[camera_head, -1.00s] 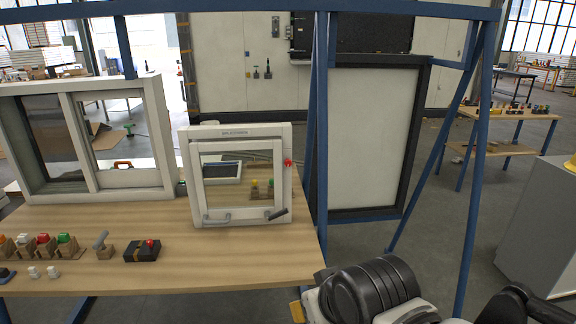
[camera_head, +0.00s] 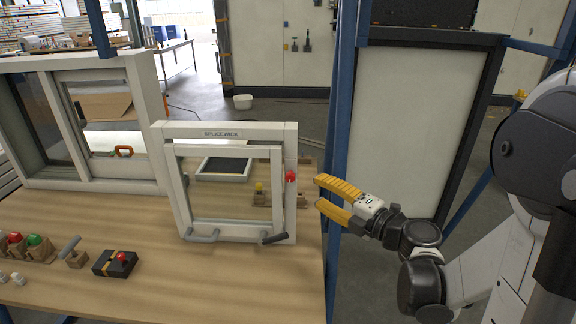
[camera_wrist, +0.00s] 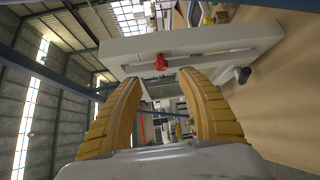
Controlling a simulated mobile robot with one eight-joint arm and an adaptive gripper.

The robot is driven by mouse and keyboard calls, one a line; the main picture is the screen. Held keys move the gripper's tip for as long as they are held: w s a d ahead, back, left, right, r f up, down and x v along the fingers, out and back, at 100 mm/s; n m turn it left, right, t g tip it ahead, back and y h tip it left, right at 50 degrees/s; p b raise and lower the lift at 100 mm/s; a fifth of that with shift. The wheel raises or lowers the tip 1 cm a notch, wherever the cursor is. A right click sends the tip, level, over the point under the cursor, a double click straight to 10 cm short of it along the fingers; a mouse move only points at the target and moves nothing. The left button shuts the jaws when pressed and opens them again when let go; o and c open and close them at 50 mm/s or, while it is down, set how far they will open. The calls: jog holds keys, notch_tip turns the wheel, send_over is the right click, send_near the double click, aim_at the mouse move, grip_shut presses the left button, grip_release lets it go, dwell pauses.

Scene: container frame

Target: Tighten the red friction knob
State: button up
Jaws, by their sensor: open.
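The red friction knob (camera_head: 291,176) sits on the right side of the white window frame (camera_head: 225,132), which stands upright on the wooden table. My gripper (camera_head: 320,192) has yellow fingers and is open and empty. It is to the right of the knob, pointing at it, with a gap between. In the wrist view the red knob (camera_wrist: 161,62) is just beyond and between the two open fingertips (camera_wrist: 157,76), on the white frame (camera_wrist: 205,42). The knob is not between the fingers.
A black box with a red button (camera_head: 115,263) lies on the table (camera_head: 210,285) at left front. A blue post (camera_head: 337,150) stands behind my gripper.

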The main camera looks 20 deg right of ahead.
aim_at(292, 179)
jog(key=b+x, duration=0.1)
jog(key=x, duration=0.3)
jog(key=b+x, duration=0.1)
jog(key=x, duration=0.4)
jog(key=shift+a+f, duration=0.2)
jog(key=shift+a, duration=0.25)
jog(key=shift+w+a, duration=0.2)
jog(key=shift+w, duration=0.35)
jog(key=shift+r, duration=0.1)
grip_shut()
jog(key=shift+b, duration=0.3)
